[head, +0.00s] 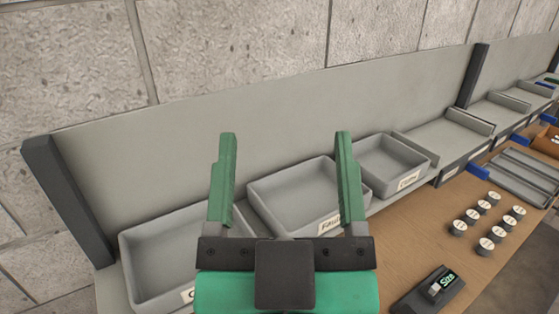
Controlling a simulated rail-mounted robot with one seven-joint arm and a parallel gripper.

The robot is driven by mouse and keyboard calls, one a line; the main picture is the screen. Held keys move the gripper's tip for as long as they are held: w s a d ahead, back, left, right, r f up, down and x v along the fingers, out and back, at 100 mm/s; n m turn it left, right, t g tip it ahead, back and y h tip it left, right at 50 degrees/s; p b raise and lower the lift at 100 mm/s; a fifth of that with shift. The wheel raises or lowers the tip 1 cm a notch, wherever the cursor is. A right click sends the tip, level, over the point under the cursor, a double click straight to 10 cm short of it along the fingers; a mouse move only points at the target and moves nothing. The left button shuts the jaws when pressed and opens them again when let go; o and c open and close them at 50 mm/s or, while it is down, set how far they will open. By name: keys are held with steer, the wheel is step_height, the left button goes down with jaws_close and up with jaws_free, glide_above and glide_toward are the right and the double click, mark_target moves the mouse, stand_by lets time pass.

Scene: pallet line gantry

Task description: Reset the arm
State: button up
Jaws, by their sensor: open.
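My gripper (285,135) is in the head view, with two green fingers pointing up in the picture. The fingers stand wide apart with nothing between them. It hangs in front of the row of grey bins and hides part of the left bin (150,240) and of the middle bin (265,190). Whether it touches either bin cannot be told.
The right bin (390,160) looks empty, as do the others where visible. A wooden bench (420,235) carries several round labelled pieces (485,227) and a dark device with a green display (430,290). A grey back panel (250,120) stands behind the bins.

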steer(key=shift+s+a+r+t, duration=0.2)
steer(key=shift+s+r+t, duration=0.2)
steer(key=shift+s+r, duration=0.45)
steer(key=shift+f, duration=0.1)
